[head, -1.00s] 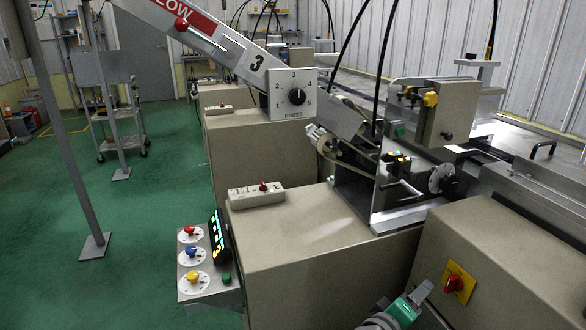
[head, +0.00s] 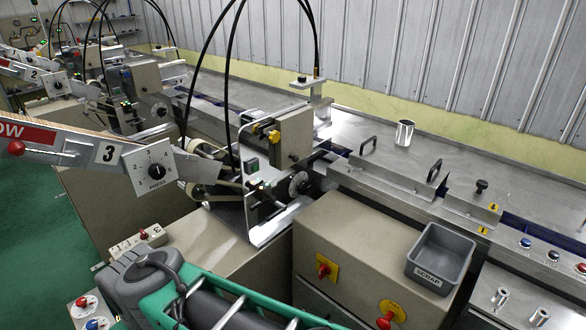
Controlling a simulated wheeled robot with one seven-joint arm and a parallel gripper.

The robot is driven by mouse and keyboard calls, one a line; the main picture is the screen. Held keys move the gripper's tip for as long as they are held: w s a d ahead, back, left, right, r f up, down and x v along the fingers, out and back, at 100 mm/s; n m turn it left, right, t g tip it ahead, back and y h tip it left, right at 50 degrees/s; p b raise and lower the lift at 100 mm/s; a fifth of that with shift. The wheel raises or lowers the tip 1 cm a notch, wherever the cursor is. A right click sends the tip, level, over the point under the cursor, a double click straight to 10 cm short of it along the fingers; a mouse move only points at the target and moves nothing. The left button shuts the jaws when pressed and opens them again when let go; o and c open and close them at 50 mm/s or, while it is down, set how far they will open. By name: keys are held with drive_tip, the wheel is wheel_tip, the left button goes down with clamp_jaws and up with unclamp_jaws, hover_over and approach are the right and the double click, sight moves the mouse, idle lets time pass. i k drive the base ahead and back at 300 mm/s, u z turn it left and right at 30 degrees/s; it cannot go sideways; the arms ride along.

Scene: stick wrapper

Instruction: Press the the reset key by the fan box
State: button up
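I cannot tell which part is the fan box or the reset key. Possible keys are a row on the right-hand steel panel: a blue button (head: 525,243), a black button (head: 552,254) and a red button (head: 580,267). A small green button (head: 253,165) is on the station plate left of a beige box (head: 294,138) with yellow knobs. My green and grey arm crosses the bottom of the head view, left of the right-hand panel. My gripper's fingertips are not in view.
A grey scrap bin (head: 440,258) stands at the front beside red knobs on yellow plates (head: 326,267) (head: 391,313). A metal cup (head: 404,133) stands on the steel table. A PRESS dial (head: 150,167) is at left.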

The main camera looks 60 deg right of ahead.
sight(525, 241)
drive_tip(key=z, duration=3.75)
